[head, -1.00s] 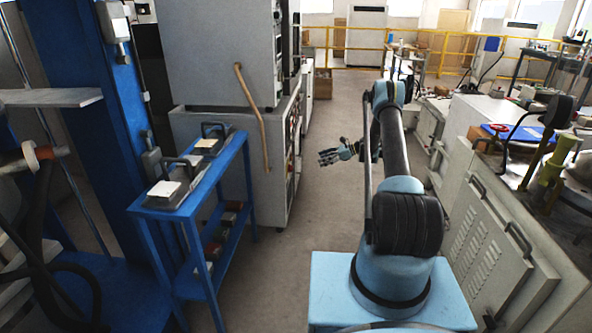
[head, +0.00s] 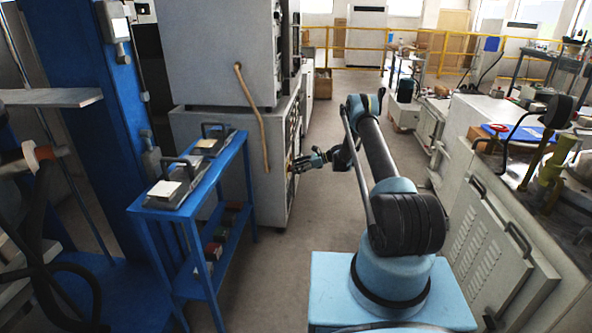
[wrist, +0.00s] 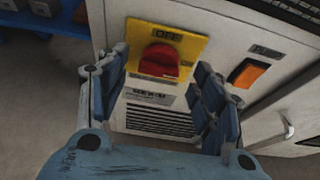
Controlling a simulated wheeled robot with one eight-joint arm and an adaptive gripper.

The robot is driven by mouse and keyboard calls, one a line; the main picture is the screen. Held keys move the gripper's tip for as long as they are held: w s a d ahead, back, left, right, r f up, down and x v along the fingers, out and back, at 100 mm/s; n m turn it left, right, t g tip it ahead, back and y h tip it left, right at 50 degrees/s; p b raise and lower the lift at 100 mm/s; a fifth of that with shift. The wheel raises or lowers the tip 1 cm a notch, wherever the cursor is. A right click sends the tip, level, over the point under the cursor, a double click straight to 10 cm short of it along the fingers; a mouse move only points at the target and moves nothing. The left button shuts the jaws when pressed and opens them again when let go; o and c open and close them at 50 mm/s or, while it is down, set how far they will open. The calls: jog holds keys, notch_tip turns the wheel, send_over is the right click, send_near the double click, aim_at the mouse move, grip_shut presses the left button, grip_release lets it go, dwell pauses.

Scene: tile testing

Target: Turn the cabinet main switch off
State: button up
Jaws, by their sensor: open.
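The main switch (wrist: 160,60) is a red rotary knob on a yellow plate marked OFF at its upper edge. It is on the grey cabinet (wrist: 114,14), and the wrist view shows it close up. The handle appears roughly horizontal; its exact setting is hard to tell. My gripper (wrist: 160,74) is open, with its fingers to the left and right of the knob and nothing held. I cannot tell whether they touch it. In the head view, my gripper (head: 299,163) is at the side of the cabinet (head: 200,135), and the switch is hard to make out.
An orange rocker switch (wrist: 246,73) sits to the right of the main switch on the same panel. A vent grille lies below. A blue cart (head: 190,210) stands left of the cabinet. The floor aisle (head: 335,120) is clear, with grey cabinets (head: 490,235) along the right.

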jog(key=shift+a+f, duration=0.15)
jog(key=shift+a, duration=0.2)
jog(key=shift+c, duration=0.2)
jog(key=c, duration=1)
jog(key=shift+a, duration=0.1)
jog(key=shift+n+t, duration=0.3)
jog(key=shift+s+f+n+t+y, duration=0.2)
jog(key=shift+s+n+t+y, duration=0.15)
jog(key=shift+n+t, duration=0.95)
jog(key=shift+s+f+n+t+y, duration=0.25)
jog(key=shift+n+t, duration=0.4)
jog(key=shift+n, duration=1.4)
jog(key=shift+s+f+n+t+y, duration=0.35)
jog(key=shift+n+t, duration=0.6)
jog(key=shift+n, duration=0.7)
jog(key=shift+r, duration=0.15)
